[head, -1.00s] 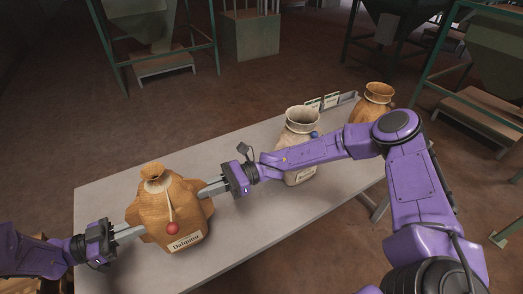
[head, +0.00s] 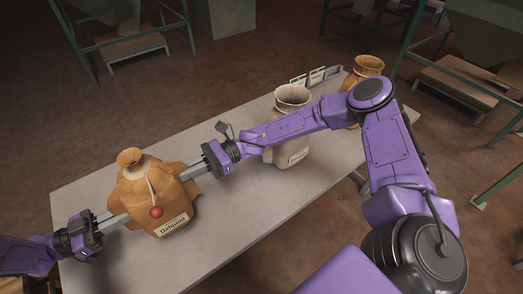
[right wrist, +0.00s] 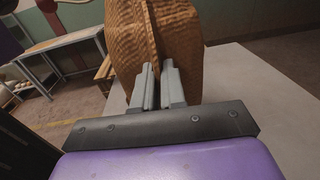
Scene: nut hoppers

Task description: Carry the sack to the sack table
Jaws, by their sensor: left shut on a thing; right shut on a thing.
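The sack in my grippers is a brown cloth sack (head: 158,190) with a tied neck, a red ball on a cord and a label that seems to read "Dalquni". It is at the left part of a long grey table (head: 240,205). My left gripper (head: 122,219) is shut on its left side. My right gripper (head: 190,172) is shut on its right side. The right wrist view shows the fingers (right wrist: 160,82) closed on a fold of the sack's woven cloth (right wrist: 155,40). I cannot tell whether the sack's base touches the table.
A pale open sack (head: 291,100) and another brown sack (head: 368,66) stand further right on the table, partly behind my right arm. Small cards in a holder (head: 317,76) stand at the back edge. Green-framed hoppers (head: 485,60) stand on the floor beyond.

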